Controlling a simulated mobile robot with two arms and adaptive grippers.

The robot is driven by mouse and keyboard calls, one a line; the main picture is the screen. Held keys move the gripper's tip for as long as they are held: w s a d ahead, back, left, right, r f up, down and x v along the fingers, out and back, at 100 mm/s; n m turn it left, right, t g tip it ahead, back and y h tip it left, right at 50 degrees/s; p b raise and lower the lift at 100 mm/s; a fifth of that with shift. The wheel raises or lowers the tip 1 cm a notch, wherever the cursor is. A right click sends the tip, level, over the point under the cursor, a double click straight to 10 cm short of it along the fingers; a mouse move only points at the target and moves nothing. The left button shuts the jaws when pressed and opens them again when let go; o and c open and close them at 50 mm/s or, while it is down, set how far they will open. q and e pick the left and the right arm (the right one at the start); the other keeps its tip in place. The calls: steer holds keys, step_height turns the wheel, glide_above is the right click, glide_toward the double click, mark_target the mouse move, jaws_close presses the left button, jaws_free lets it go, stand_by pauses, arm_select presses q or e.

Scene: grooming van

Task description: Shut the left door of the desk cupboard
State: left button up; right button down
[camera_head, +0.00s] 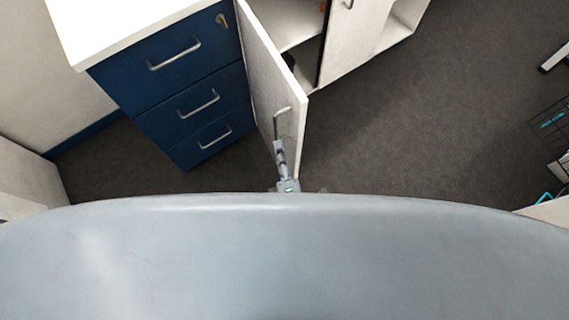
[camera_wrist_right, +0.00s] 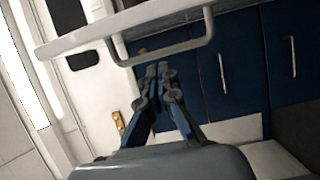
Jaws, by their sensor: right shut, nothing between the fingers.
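The left door (camera_head: 272,85) of the desk cupboard is a pale panel that stands open, swung out toward me beside the blue drawers. Its bar handle (camera_head: 283,120) is on the face turned to the left. My right gripper (camera_head: 279,148) is shut and empty, with its tips close to the handle. In the right wrist view the door (camera_wrist_right: 135,20) crosses the top, and the handle (camera_wrist_right: 165,58) hangs just beyond the shut fingertips (camera_wrist_right: 157,70). I cannot tell whether they touch. The cupboard interior (camera_head: 300,45) shows behind the door. My left gripper is not in view.
A blue drawer unit (camera_head: 185,75) with a white top and a key in its top drawer stands left of the door. The cupboard's other door (camera_head: 350,35) is at the right. Dark carpet (camera_head: 400,130) is clear to the right. A wire basket (camera_head: 552,130) is at the right edge.

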steer(key=shift+w+d, duration=0.65)
steer(key=shift+d, duration=0.2)
steer(key=shift+w+d, duration=0.6)
steer(key=shift+d, duration=0.25)
steer(key=shift+d, duration=0.1)
